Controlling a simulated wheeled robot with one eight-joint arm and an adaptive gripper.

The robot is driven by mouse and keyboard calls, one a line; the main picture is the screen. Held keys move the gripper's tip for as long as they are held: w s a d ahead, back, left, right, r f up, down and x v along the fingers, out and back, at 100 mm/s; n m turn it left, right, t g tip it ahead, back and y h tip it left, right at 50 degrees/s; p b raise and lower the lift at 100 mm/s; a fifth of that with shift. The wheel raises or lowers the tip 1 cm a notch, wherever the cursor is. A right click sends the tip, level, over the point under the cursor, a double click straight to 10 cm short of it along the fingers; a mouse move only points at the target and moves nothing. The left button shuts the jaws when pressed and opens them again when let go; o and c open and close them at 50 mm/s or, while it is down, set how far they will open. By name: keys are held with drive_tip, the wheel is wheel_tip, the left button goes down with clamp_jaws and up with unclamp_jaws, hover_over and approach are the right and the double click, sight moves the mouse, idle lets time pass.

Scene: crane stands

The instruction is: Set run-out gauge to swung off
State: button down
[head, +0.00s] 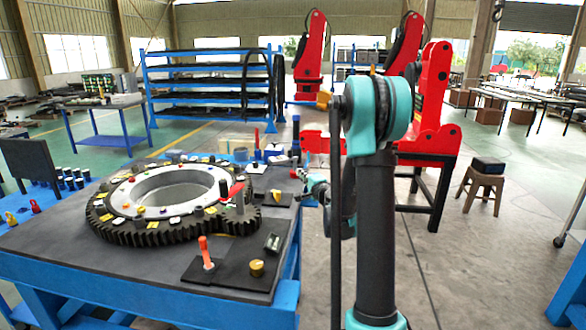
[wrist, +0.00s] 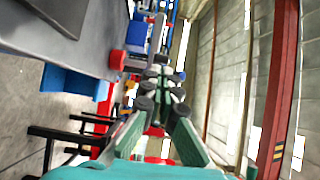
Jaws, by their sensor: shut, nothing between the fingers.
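A large dark toothed ring (head: 120,232) with a pale inner ring lies on the bench. At its right side stands a dark post with a short red arm (head: 236,189), which may be the run-out gauge; I cannot tell for sure, and its swing position is unclear.
The bench top (head: 40,240) carries an orange lever (head: 205,252), a yellow knob (head: 257,268) and a yellow piece (head: 276,196) near its right side. Red stands (head: 431,110) and a stool (head: 480,183) are to the right. A red cylinder (wrist: 117,60) shows in the wrist view.

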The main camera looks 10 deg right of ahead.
sight(285, 159)
drive_tip(key=x, duration=1.3)
drive_tip(key=shift+w+a, duration=0.1)
drive_tip(key=shift+w, duration=0.15)
